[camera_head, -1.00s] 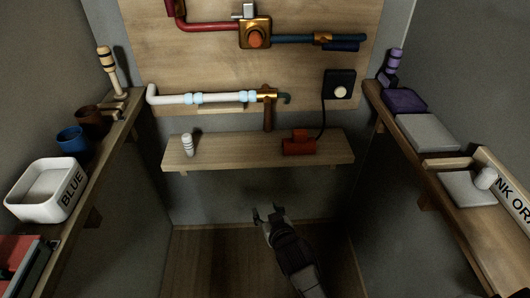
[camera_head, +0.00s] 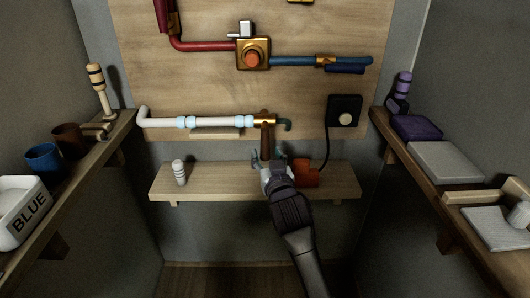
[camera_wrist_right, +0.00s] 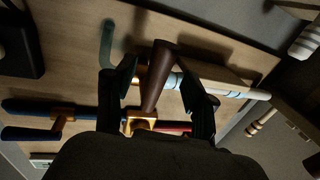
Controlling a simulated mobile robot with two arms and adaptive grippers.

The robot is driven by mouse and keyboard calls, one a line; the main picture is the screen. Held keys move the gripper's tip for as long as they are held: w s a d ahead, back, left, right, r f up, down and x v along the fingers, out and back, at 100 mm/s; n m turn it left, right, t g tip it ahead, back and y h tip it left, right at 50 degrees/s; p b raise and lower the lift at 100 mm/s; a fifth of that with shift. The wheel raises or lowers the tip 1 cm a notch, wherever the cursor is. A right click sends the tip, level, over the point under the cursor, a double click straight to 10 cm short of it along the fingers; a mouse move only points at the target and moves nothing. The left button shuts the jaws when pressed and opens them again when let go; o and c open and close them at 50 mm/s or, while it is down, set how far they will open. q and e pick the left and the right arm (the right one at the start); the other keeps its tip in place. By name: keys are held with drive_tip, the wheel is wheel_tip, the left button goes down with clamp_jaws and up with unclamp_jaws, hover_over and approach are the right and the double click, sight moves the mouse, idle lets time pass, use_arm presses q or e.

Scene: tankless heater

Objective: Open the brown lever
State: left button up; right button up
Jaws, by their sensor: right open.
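The brown lever (camera_head: 267,138) hangs down from a brass valve (camera_head: 264,119) at the right end of the white pipe (camera_head: 200,122) on the wooden board. My right gripper (camera_head: 269,156) is open at the lever's lower end in the head view. In the right wrist view the brown lever (camera_wrist_right: 157,78) shows between the two spread fingers of my right gripper (camera_wrist_right: 158,82), with gaps on both sides. I cannot tell how deep the lever sits between the fingers. My left gripper is not in view.
A small shelf (camera_head: 225,184) below the valve bears a white striped piece (camera_head: 179,173) and an orange-red block (camera_head: 306,173), close to my right gripper. A black box (camera_head: 344,117) with a cable is to the right. Side shelves hold cups and trays.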

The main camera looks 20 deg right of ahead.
sight(266, 153)
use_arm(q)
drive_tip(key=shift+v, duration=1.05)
use_arm(e)
drive_tip(key=shift+w+d, duration=0.15)
drive_tip(key=shift+w, duration=1.4)
clamp_jaws()
